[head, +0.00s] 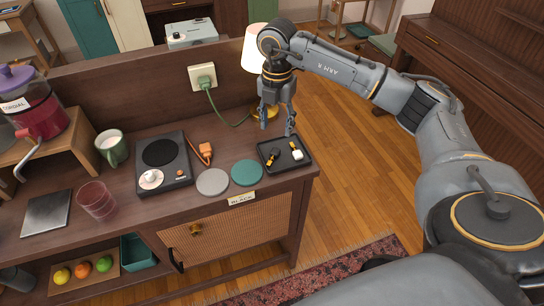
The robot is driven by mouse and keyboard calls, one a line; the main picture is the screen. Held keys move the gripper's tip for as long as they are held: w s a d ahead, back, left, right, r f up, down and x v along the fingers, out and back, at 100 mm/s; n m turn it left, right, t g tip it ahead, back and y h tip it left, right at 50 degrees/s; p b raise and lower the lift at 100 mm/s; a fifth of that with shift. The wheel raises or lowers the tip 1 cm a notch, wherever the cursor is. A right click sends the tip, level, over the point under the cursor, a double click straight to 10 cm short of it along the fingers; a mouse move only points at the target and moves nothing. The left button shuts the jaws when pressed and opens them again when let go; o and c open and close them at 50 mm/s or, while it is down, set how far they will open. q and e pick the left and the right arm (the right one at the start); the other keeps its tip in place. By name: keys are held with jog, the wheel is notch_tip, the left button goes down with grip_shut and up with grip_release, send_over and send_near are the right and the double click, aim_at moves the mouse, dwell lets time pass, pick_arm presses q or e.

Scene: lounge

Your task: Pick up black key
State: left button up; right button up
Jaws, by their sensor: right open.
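A small black tray (264,168) sits at the right end of the wooden sideboard. In it lie a small black-and-gold item (272,156), which looks like the black key, and a small white item (297,155), which looks like a white key with a dark part. My right gripper (278,131) points down, open and empty, above the back edge of the tray. Its fingers are apart and do not appear to touch either item. My left gripper is not in view.
Left of the tray are a teal coaster (247,173), a grey coaster (212,182) and a hotplate (175,178). A lamp (255,50) stands behind my right gripper. A green cord (223,115) runs from the wall socket. A label (242,198) is on the front edge.

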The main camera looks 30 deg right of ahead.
aim_at(275, 151)
notch_tip(275, 151, down, 4)
jog(key=shift+r, duration=0.1)
notch_tip(275, 151, down, 5)
jog(key=shift+w+a+r+p, duration=0.1)
jog(key=shift+r+p, duration=0.1)
jog(key=shift+p, duration=0.75)
jog(key=shift+f, duration=0.45)
jog(key=shift+c, duration=0.4)
grip_shut()
jog(key=shift+r, duration=0.1)
